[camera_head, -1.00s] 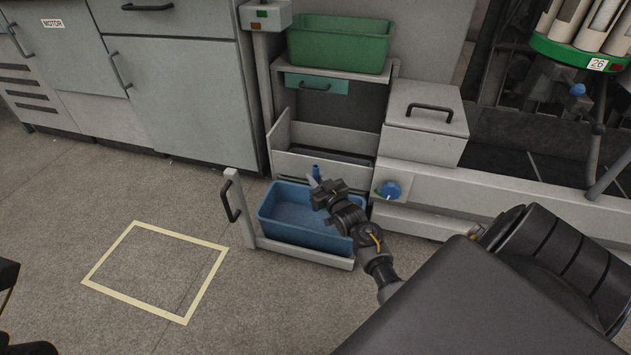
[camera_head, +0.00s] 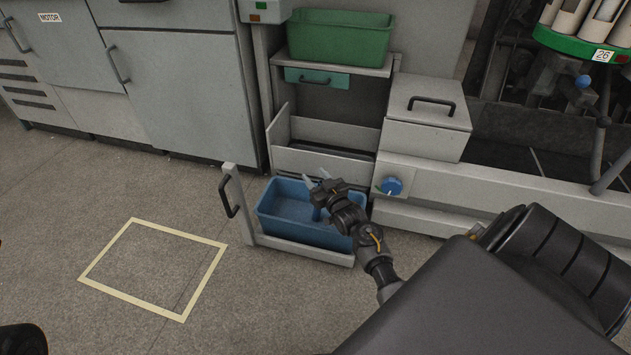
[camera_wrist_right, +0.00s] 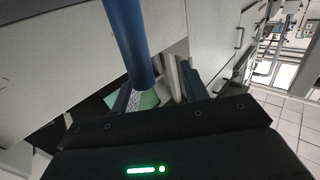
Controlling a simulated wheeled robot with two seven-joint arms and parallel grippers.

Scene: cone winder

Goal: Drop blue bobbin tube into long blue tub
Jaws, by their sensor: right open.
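The long blue tub (camera_head: 275,232) sits in a low pulled-out drawer or tray at the foot of the grey machine. My left gripper is not seen.
A green tub (camera_head: 340,40) stands on a shelf above. The drawer front has a black handle (camera_head: 229,197). A taped rectangle (camera_head: 150,232) marks clear floor at the left.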

